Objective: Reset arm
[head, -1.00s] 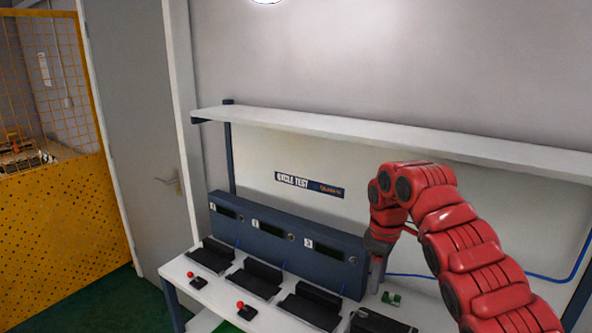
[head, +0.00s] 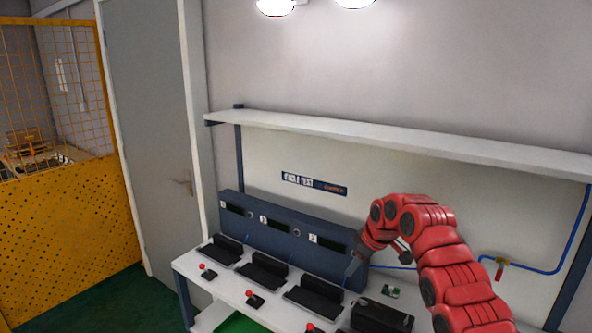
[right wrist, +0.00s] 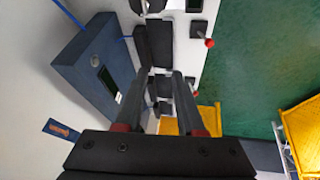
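My right arm (head: 445,255) is red and reaches in from the lower right in the head view. Its right gripper (head: 352,268) points down and left, above the bench near the blue-grey test panel. In the right wrist view the two dark fingers of the right gripper (right wrist: 160,74) stand apart with a clear gap between them. Nothing is held there. My left arm and left gripper are not in view.
The white bench (head: 225,290) carries several black fixtures and red-knobbed switches (head: 254,298). The blue-grey panel (head: 280,240) stands behind them. A white shelf (head: 400,140) runs above. A blue pipe with a red-handled valve (head: 500,267) is at right. A yellow mesh fence (head: 65,230) is at left.

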